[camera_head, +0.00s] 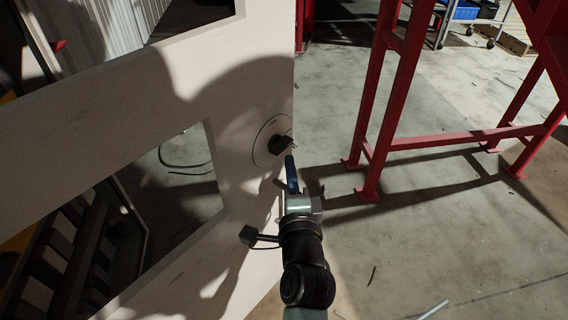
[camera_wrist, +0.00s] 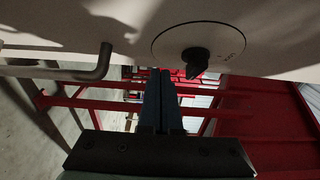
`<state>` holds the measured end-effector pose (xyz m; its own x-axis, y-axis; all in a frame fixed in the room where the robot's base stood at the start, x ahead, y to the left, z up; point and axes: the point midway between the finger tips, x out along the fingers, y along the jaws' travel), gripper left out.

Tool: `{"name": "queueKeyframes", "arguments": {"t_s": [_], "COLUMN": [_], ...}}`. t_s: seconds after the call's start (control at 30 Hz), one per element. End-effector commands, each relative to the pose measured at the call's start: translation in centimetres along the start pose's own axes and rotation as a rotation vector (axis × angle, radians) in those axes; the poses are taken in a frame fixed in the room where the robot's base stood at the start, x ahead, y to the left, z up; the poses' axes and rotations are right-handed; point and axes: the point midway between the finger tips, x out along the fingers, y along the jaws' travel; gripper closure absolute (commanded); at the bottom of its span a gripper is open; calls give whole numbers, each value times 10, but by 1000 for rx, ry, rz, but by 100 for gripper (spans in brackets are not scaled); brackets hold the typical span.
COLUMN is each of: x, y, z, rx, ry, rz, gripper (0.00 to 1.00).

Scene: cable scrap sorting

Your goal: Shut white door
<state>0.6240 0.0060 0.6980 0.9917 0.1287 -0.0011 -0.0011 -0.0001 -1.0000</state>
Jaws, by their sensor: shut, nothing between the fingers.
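The white door (camera_head: 130,110) fills the left half of the head view, standing ajar with its free edge near the middle of the picture. It has two openings. A round plate with a black knob (camera_head: 280,144) sits near its free edge, and the knob also shows in the wrist view (camera_wrist: 195,62). A grey bent handle (camera_wrist: 95,66) shows left of the knob in the wrist view. My gripper (camera_head: 291,160) is just below the knob by the door's edge. Its blue fingers (camera_wrist: 161,80) are together and hold nothing. I cannot tell whether they touch the door.
A red steel frame (camera_head: 392,100) stands on the concrete floor right of the door. A cart with a blue bin (camera_head: 464,11) is at the back right. Bare floor (camera_head: 430,225) lies right of my gripper, with a few small scraps. Dark racking shows through the lower opening.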

Motion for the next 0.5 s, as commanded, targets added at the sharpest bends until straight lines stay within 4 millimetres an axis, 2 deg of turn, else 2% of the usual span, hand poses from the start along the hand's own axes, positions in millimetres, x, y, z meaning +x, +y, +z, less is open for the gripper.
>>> {"name": "queueKeyframes", "arguments": {"t_s": [0.2,0.5], "x": [11,12], "y": [-1,0], "z": [11,12], "rx": [0,0], "ry": [0,1], "rz": [0,-1], "gripper": [100,100]}}
